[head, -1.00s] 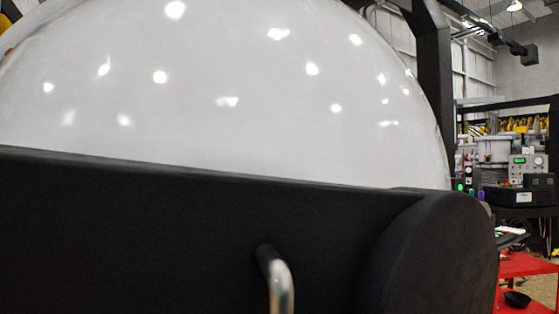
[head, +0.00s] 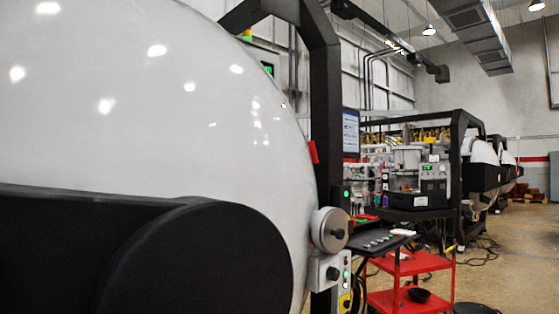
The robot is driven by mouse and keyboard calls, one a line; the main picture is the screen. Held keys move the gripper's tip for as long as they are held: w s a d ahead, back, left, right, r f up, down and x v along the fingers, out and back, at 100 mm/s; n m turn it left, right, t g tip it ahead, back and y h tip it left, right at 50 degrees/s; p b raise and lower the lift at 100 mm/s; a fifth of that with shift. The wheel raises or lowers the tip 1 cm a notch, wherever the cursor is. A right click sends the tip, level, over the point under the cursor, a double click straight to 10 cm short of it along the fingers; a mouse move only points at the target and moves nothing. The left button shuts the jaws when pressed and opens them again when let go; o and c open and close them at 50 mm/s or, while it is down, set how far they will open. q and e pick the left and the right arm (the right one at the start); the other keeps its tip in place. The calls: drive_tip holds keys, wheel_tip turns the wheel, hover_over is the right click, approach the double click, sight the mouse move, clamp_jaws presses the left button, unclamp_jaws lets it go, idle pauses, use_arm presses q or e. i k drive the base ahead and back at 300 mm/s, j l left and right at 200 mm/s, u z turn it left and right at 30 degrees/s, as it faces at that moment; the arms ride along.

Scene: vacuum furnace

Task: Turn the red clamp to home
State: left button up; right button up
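A small red piece (head: 313,152) shows at the right edge of the large white furnace dome (head: 160,120), against the dark frame post. It may be the red clamp, but it is too small to tell how it is turned. Neither of my grippers is in view.
A black rounded arm (head: 200,262) crosses the dome at lower left. A grey round knob (head: 330,230) and a control box (head: 328,270) sit at the dome's right edge. A red cart (head: 412,264) stands to the right. Floor beyond it is open.

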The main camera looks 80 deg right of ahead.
sight(312, 148)
drive_tip(key=k+z, duration=0.1)
drive_tip(key=z, duration=2.6)
drive_tip(key=i+l+u, duration=0.25)
drive_tip(key=u, duration=0.25)
drive_tip(key=i+l+u, duration=0.15)
drive_tip(key=l+u, duration=0.15)
drive_tip(key=u, duration=0.15)
drive_tip(key=i+l+u, duration=0.1)
drive_tip(key=l, duration=0.3)
drive_tip(key=i+l+u, duration=0.1)
drive_tip(key=l, duration=0.35)
drive_tip(key=i+l+u, duration=0.1)
drive_tip(key=l, duration=0.35)
drive_tip(key=i+l+u, duration=0.1)
drive_tip(key=l, duration=0.35)
drive_tip(key=i, duration=0.1)
